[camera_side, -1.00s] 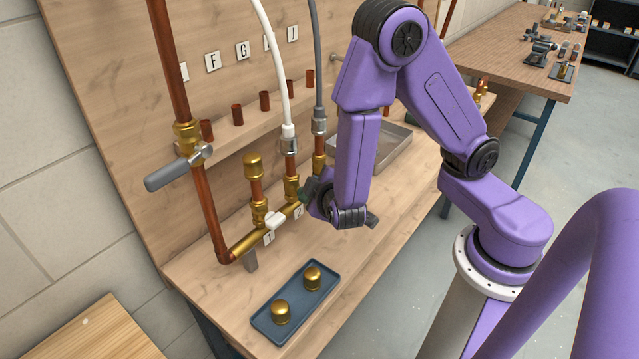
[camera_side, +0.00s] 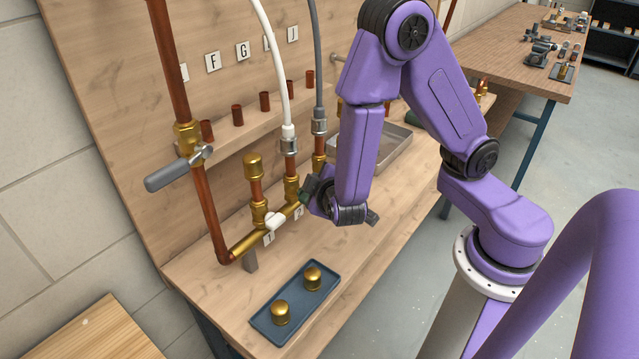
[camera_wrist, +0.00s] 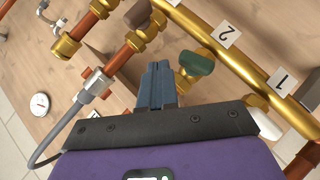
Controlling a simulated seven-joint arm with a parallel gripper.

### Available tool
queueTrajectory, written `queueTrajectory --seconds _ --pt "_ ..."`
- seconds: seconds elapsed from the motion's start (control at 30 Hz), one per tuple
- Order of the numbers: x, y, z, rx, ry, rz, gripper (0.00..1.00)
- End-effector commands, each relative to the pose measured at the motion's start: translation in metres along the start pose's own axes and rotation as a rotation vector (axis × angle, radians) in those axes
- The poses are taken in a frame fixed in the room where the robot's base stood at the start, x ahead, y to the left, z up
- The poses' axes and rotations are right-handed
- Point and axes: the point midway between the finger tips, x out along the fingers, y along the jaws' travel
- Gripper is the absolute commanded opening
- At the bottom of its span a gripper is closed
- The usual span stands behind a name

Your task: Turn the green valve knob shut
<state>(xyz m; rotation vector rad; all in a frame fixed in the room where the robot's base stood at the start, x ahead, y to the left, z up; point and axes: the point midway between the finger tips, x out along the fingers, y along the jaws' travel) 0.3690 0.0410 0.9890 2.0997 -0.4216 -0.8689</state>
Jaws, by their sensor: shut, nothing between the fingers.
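The green valve knob (camera_wrist: 196,62) shows in the wrist view, on a brass stem beside the brass manifold pipe (camera_wrist: 238,64), near the label 2. In the side view my gripper (camera_side: 310,190) is at the right end of the manifold, and my wrist largely hides the knob there. A white valve knob (camera_side: 275,221) sits further left on the manifold, near the label 1.
Capped risers and hoses, one white (camera_side: 279,80) and one grey (camera_side: 318,70), rise behind the manifold. A blue tray (camera_side: 258,323) with two brass caps lies in front. A grey metal tray (camera_side: 398,150) stands behind my arm. The bench front is otherwise clear.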

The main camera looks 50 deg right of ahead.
Motion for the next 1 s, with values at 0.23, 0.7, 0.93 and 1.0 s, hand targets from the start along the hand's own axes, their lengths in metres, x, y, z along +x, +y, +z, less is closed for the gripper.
queueTrajectory --seconds 0.23,0.7,0.93,1.0 --pt "-0.004 0.007 -0.003 0.001 -0.001 0.001 0.0" --pt "-0.049 0.025 0.0 0.001 0.005 -0.004 0.0" --pt "-0.079 0.038 0.003 0.003 0.003 -0.003 0.0" --pt "-0.085 0.041 0.004 0.003 0.003 -0.001 0.0"
